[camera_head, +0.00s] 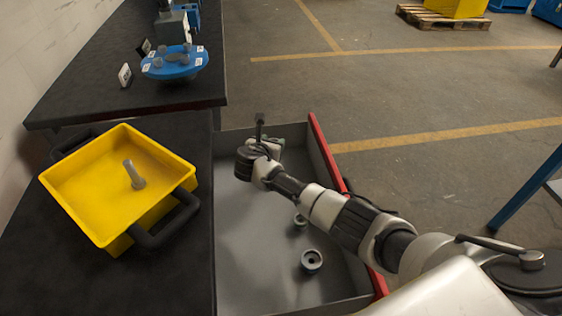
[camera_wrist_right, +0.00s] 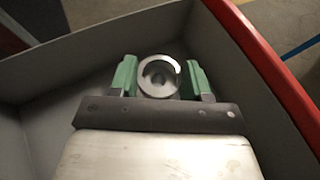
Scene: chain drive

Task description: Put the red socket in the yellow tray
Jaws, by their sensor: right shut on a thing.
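My right gripper (camera_head: 278,147) is at the far end of the open grey drawer (camera_head: 245,265), right of the tray. In the right wrist view its green fingers (camera_wrist_right: 160,80) are shut on a round metal socket (camera_wrist_right: 158,70) with a hollow centre. This socket looks silver there; I see no red on it. My left gripper is not in view.
Two round grey parts lie in the drawer, a smaller one (camera_head: 300,220) and a larger one (camera_head: 311,261). The drawer has a red edge (camera_head: 326,155) on its right. A blue fixture (camera_head: 174,63) stands on the far bench. The tray's dark handle (camera_head: 165,228) faces the drawer.

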